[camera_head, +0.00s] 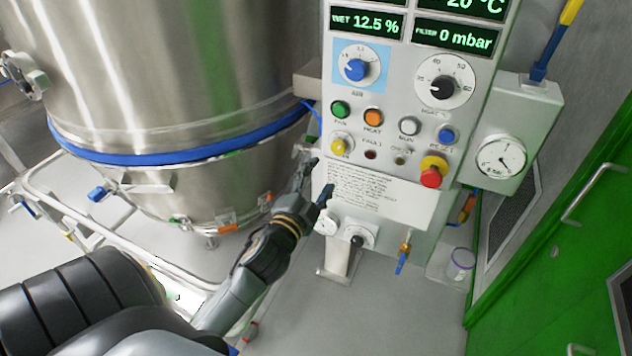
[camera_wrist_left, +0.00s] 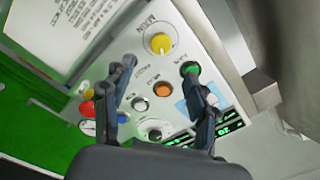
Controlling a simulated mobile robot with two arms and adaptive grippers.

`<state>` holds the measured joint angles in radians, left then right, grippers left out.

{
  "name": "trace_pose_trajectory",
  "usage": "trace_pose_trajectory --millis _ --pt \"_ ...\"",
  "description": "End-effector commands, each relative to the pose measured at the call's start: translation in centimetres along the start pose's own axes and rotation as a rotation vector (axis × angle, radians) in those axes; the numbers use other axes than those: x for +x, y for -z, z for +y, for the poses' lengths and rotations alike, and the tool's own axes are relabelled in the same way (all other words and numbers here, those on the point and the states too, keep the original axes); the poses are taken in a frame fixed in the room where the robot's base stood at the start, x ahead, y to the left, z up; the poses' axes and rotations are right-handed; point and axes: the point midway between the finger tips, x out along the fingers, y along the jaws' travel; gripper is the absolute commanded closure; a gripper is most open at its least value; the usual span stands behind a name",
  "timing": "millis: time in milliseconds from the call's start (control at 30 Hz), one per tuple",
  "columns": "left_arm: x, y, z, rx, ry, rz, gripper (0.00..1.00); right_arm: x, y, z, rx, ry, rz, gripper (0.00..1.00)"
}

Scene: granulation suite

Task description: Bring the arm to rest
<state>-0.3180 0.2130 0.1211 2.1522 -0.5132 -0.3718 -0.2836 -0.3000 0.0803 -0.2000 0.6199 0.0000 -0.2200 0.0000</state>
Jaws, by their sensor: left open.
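My left arm comes in from the lower left in the head view. Its gripper (camera_head: 318,180) is in front of the lower left part of the control panel (camera_head: 420,205), near the yellow knob (camera_head: 340,146). In the left wrist view the gripper (camera_wrist_left: 160,85) has its two dark fingers spread apart with nothing between them. Behind them are the yellow knob (camera_wrist_left: 160,43), the orange button (camera_wrist_left: 163,90) and the green button (camera_wrist_left: 190,69). I cannot tell the exact gap to the panel. My right gripper is not in view.
A large steel vessel (camera_head: 190,70) with a blue band stands left of the panel, above a white tubular frame (camera_head: 60,205). A green door (camera_head: 560,220) is at the right. A small white tub (camera_head: 460,266) stands near the panel's foot. Grey floor is clear in front.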

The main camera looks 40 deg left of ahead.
Motion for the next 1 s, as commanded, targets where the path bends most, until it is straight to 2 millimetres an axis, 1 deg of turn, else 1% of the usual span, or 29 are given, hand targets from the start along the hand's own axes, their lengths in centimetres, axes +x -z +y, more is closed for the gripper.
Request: trace_pose_trajectory --millis 33,100,200,700,767,833,867,967,1000 --pt "-0.5 0.0 0.0 -0.001 0.000 -0.001 0.42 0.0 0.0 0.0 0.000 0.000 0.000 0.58" --pt "-0.9 0.0 0.0 0.000 0.000 0.000 0.42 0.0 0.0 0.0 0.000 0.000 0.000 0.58" --pt "-1.2 0.0 -0.1 0.001 0.001 0.000 0.42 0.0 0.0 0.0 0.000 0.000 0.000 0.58" --pt "-1.2 0.0 0.0 0.000 0.001 0.000 0.42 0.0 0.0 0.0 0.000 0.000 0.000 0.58" --pt "-1.2 -0.2 0.3 -0.002 -0.005 -0.003 0.42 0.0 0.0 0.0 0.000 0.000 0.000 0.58" --pt "-1.0 -0.9 1.6 -0.013 -0.028 -0.015 0.42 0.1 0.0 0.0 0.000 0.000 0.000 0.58" --pt "-0.9 -1.4 2.5 -0.021 -0.045 -0.025 0.42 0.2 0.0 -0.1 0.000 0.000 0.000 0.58" --pt "-0.8 -4.0 7.3 -0.063 -0.130 -0.073 0.42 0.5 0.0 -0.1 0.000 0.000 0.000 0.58" --pt "-0.9 -5.3 9.8 -0.084 -0.174 -0.100 0.42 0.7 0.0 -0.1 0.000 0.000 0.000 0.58"
